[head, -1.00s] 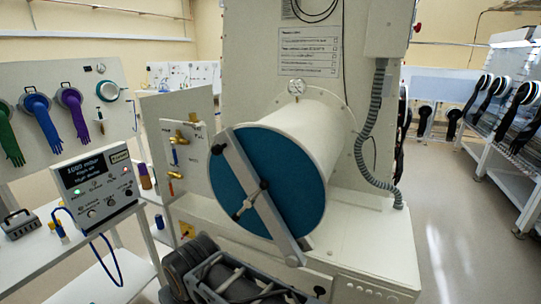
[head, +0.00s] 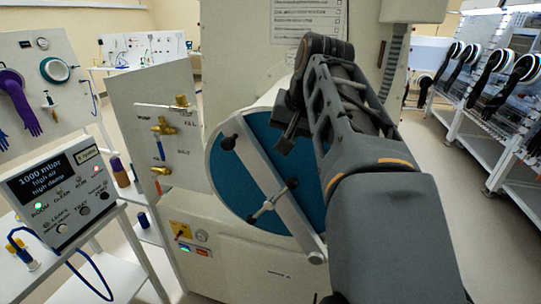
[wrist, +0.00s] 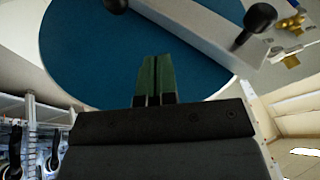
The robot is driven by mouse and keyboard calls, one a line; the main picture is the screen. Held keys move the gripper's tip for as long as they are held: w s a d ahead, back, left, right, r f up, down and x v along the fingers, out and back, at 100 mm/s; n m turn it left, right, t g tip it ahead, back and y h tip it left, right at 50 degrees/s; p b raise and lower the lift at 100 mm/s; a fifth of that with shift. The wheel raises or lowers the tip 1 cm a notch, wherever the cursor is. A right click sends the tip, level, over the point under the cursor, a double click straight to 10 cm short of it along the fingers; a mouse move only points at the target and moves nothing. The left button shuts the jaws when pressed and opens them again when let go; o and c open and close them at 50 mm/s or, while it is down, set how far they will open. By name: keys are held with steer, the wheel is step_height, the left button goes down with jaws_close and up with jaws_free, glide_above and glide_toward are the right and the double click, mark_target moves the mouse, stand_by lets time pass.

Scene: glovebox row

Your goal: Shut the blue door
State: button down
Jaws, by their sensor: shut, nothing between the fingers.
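The blue door (head: 237,188) is a large round disc at the front end of a white cylinder. A pale bar (head: 270,185) with a dark knob (head: 228,142) at its upper end and a dark handle (head: 272,200) near its middle lies across it. The door looks close against the cylinder; I cannot tell whether a gap remains. My gripper (head: 287,142) is shut and empty in front of the door's upper right part, which my arm partly hides. In the wrist view the greenish fingertips (wrist: 155,72) stand together before the blue face (wrist: 85,60); contact cannot be told.
A valve panel (head: 150,120) with brass fittings stands left of the cylinder. A control box (head: 65,190) reading 1000 mbar sits on a white cart at the left. Glovebox benches (head: 500,85) line the right, with open floor before them.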

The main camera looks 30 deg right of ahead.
step_height(320, 180, up, 3)
steer(key=d+m, duration=0.1)
steer(key=d, duration=0.1)
glide_toward(268, 163)
step_height(268, 163, down, 3)
steer(key=d, duration=0.2)
steer(key=shift+w+a+f+p, duration=0.45)
steer(key=shift+w+a+f, duration=0.3)
steer(key=shift+w+f, duration=0.2)
steer(key=shift+w+a+f, duration=0.35)
steer(key=shift+w+f, duration=0.05)
